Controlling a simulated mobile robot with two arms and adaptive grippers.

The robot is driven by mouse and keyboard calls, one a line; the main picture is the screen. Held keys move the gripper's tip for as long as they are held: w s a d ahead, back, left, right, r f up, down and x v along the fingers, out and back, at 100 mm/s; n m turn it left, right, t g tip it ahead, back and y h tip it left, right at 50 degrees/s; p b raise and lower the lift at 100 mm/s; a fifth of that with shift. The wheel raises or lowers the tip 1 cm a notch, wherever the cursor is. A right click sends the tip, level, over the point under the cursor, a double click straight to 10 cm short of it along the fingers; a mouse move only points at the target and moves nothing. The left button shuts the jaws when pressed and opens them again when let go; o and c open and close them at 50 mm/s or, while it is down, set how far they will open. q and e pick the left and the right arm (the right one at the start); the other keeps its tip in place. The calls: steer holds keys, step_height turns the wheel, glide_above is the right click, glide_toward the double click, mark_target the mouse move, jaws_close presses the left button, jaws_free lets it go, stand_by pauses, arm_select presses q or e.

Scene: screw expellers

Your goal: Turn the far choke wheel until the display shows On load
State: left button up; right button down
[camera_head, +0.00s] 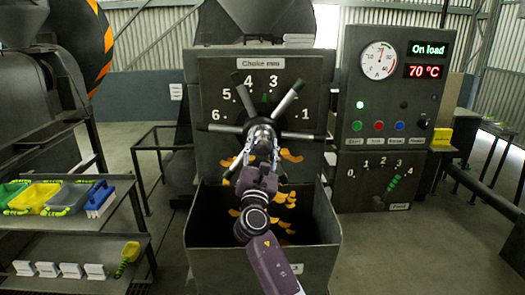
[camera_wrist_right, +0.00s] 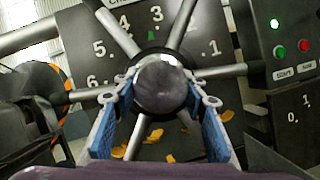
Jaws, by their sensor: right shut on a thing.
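The choke wheel (camera_head: 287,103) is a dark hub with several metal spokes, on a panel (camera_head: 223,75) labelled "Choke mm" with a numbered scale. A green pointer (camera_head: 265,98) sits just below the 3 and 4 marks. My right gripper (camera_head: 262,150) is shut on the wheel's hub, which also shows between the blue-padded fingers in the right wrist view (camera_wrist_right: 162,85). The display (camera_head: 429,48) reads "On load" in green, with "70 °C" in red below it. My left gripper is not in view.
A dark bin (camera_head: 220,258) sits below the wheel, with orange pieces behind my arm.

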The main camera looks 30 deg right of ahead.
steer(key=shift+f+m+g+h+b, duration=0.1)
steer(key=shift+m+g+h+b, duration=0.3)
steer(key=shift+m, duration=0.5)
steer(key=c, duration=1.2)
jaws_free()
steer(key=v, duration=1.2)
steer(key=shift+a, duration=0.1)
